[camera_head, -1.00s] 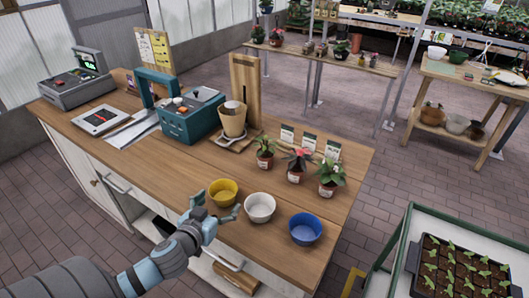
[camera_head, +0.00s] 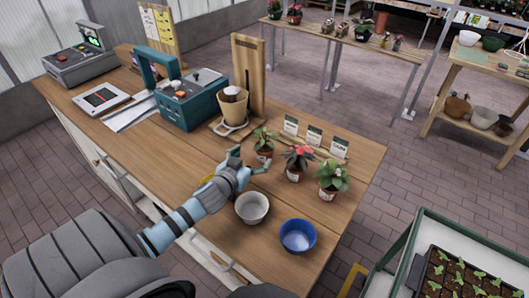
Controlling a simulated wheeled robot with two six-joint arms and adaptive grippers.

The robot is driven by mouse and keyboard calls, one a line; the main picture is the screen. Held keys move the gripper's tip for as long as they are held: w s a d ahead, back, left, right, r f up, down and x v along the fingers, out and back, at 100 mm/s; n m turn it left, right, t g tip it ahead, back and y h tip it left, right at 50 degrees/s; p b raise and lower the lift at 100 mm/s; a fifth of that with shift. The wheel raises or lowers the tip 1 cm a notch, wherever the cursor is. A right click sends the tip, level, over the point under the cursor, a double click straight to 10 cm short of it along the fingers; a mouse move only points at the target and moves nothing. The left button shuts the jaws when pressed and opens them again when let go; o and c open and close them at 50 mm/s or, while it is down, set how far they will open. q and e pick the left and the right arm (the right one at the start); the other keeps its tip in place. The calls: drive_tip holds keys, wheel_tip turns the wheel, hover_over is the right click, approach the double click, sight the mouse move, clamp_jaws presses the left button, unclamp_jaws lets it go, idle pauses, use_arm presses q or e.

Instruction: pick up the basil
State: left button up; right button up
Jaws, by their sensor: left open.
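Three small potted plants stand in a row on the wooden counter: a green leafy one at left (camera_head: 262,137), a red-topped one in the middle (camera_head: 297,160) and a broad-leaved green one at right (camera_head: 330,178). Their labels are too small to read, so I cannot tell which is the basil. My left gripper (camera_head: 250,160) is open and empty, just in front of the left plant's pot, with its fingers pointing towards it. I cannot tell whether it touches the pot. My right gripper is not in view.
A white bowl (camera_head: 252,208) and a blue bowl (camera_head: 298,236) stand near the counter's front edge. Seed cards (camera_head: 314,135) stand behind the plants. A teal box (camera_head: 193,104) and a tan pot (camera_head: 232,108) stand farther left.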

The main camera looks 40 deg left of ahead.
sight(263, 148)
use_arm(q)
drive_tip(key=x, duration=0.6)
drive_tip(key=shift+w+d+r, duration=0.25)
drive_tip(key=shift+d+r, duration=0.05)
drive_tip(key=shift+d, duration=0.05)
drive_tip(key=shift+s, duration=0.1)
drive_tip(key=shift+c, duration=0.4)
drive_tip(key=c, duration=1.3)
